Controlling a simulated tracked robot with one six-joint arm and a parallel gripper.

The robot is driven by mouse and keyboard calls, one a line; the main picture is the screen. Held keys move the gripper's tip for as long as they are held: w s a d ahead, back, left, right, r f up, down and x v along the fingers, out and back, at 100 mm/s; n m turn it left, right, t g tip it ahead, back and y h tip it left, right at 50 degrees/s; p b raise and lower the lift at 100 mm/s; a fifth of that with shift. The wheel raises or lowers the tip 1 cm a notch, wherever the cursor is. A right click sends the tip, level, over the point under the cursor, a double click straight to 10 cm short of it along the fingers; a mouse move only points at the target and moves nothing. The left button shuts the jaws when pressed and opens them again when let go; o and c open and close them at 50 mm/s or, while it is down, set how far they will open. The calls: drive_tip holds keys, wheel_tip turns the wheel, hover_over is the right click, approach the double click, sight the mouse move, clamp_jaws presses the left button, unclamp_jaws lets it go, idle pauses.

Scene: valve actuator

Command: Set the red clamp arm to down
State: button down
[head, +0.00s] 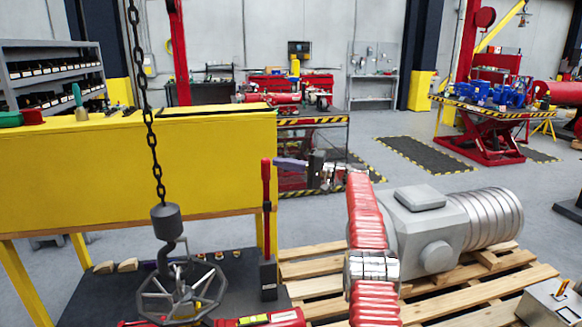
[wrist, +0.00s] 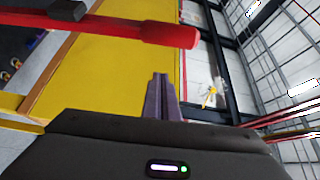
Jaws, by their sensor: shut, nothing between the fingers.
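The red clamp arm (head: 266,215) stands upright on a dark base block (head: 268,278) in the head view, left of my gripper. In the wrist view the red clamp arm (wrist: 130,29) crosses the upper left as a bar with a thick rounded end. My gripper (head: 277,162) has purple fingers, pointing left near the top of the clamp arm. In the wrist view my gripper (wrist: 160,76) is shut and empty, with its tips just below the bar's end in the picture. I cannot tell whether they touch the clamp arm.
A chain hoist hook (head: 168,225) hangs at left over a grey handwheel (head: 180,298) on the dark bench top. A yellow panel (head: 120,175) stands behind. A grey valve actuator (head: 430,230) lies on a wooden pallet (head: 310,270) at right. Open floor lies beyond.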

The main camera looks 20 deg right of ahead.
drive_tip(key=x, duration=0.2)
drive_tip(key=shift+w+a, duration=0.1)
drive_tip(key=shift+a, duration=0.15)
drive_tip(key=shift+s+a, duration=0.15)
drive_tip(key=shift+s, duration=0.3)
idle(0.5)
drive_tip(key=shift+s+a+f, duration=0.15)
drive_tip(key=shift+s+a, duration=0.15)
drive_tip(key=shift+s, duration=0.35)
drive_tip(key=shift+s+a+f, duration=0.1)
drive_tip(key=shift+s+a, duration=0.2)
drive_tip(key=shift+s, duration=0.35)
drive_tip(key=shift+s+a, duration=0.1)
drive_tip(key=shift+s, duration=0.15)
